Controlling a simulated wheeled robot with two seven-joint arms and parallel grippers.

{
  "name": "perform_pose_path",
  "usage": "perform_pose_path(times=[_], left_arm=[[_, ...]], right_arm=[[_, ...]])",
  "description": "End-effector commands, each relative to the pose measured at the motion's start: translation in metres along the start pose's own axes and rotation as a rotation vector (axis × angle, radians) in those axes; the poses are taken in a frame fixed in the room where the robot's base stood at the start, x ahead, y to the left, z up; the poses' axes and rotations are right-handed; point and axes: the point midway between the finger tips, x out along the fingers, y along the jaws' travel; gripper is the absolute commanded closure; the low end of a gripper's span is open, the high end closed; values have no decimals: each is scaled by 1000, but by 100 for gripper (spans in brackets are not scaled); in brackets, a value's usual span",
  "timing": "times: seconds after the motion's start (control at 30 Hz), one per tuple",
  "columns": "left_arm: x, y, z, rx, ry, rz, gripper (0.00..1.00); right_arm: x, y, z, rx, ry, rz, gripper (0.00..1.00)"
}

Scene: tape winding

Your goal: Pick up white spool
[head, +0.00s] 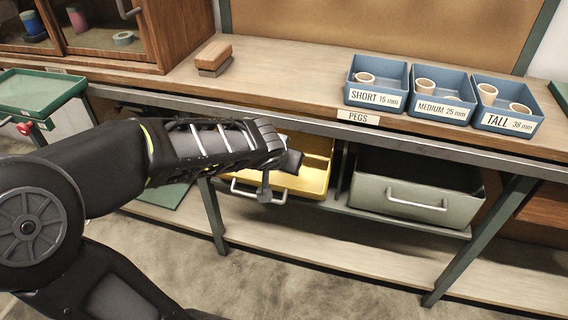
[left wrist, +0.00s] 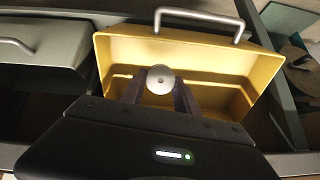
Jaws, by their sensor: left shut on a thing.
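The white spool (left wrist: 160,78) shows in the left wrist view as a pale round end with a small dark centre, between the two dark fingers. My left gripper (head: 290,163) is shut on it, over the open yellow drawer (head: 312,180) under the bench. The drawer's inner wall also shows behind the spool in the left wrist view (left wrist: 218,62). In the head view my left arm and hand hide the spool and part of the drawer. I cannot tell whether the spool touches the drawer floor. My right gripper is not in view.
A grey-green drawer (head: 415,200) stands open beside the yellow one. Above, the bench edge (head: 400,128) overhangs. Blue peg bins (head: 377,97) and a brown block (head: 213,55) are on the benchtop. A green tray (head: 40,92) is at the left.

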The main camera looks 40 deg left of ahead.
Motion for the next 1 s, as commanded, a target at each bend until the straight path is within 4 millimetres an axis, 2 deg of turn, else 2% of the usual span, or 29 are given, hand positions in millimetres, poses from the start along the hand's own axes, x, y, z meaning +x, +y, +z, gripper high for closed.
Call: perform_pose_path(times=[0.03,0.17,0.3,0.47,0.5,0.77,0.8,1.0], left_arm=[[-7,2,14,1,-2,-1,100],[-30,6,39,1,0,-2,100],[-42,11,64,0,5,0,100],[-56,16,89,0,7,4,100],[-64,15,93,0,6,0,100],[-94,21,125,1,1,1,100],[-108,20,119,1,-39,6,100],[-132,22,132,2,-196,32,100]], right_arm=[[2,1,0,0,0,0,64],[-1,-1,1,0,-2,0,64],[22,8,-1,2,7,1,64],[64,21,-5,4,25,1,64],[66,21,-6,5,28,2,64],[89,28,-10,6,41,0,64],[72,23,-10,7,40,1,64],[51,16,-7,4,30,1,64]])
